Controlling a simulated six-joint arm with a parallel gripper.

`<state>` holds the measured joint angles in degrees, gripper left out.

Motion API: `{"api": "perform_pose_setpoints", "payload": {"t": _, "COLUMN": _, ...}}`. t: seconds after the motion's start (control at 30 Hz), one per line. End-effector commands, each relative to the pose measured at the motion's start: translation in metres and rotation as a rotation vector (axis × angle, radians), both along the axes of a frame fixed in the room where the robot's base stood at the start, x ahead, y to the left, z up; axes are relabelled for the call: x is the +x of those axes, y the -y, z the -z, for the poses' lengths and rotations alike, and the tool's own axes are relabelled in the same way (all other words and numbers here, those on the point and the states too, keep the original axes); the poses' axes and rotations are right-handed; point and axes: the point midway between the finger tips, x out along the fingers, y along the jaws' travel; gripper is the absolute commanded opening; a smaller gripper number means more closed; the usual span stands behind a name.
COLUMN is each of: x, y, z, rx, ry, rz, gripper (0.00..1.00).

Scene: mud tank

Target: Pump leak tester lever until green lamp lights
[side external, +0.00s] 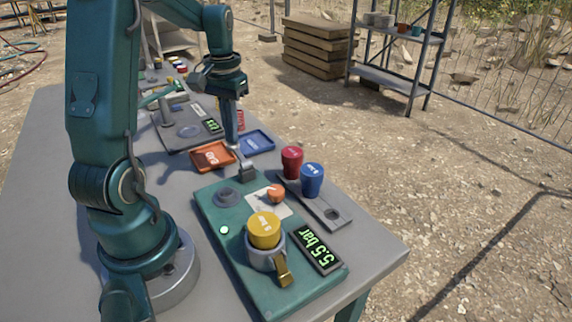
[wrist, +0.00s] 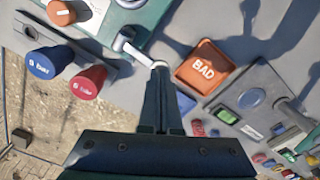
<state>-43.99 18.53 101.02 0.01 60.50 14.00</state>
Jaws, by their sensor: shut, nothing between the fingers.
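The leak tester is a green base plate (side external: 210,205). A yellow capped piece (side external: 264,231) sits upright in its grey holder. A display (side external: 318,249) reads 5.5 bar. A small round lamp (side external: 224,230) looks bright pale green. The grey lever (side external: 246,168) rises at the plate's far end; in the wrist view the lever (wrist: 131,46) reaches to my fingertips. My gripper (side external: 236,143) points down, shut and empty, at the lever's upper end. My gripper (wrist: 161,70) appears to meet the lever tip there; actual contact is unclear. An orange knob (side external: 276,193) is on the plate.
Red (side external: 292,161) and blue (side external: 312,179) capped pieces stand in a grey rack (side external: 329,212). An orange BAD tray (wrist: 202,68) and a blue tray (side external: 258,141) lie beside the lever. Another station (side external: 187,131) with a green-digit display stands farther back. The table's right front corner is bare.

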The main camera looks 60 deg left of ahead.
Motion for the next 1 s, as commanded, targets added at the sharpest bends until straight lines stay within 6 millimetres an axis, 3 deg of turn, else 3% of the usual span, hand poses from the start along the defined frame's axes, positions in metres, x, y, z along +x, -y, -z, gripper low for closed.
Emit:
{"api": "perform_pose_setpoints", "payload": {"t": 0.6, "x": 0.001, "y": -0.001, "z": -0.041, "rx": 0.002, "ry": 0.002, "rz": 0.0, "gripper": 0.0}}
{"api": "perform_pose_setpoints", "payload": {"t": 1.0, "x": 0.0, "y": 0.0, "z": -0.047, "rx": 0.0, "ry": 0.001, "rz": 0.0, "gripper": 0.0}}
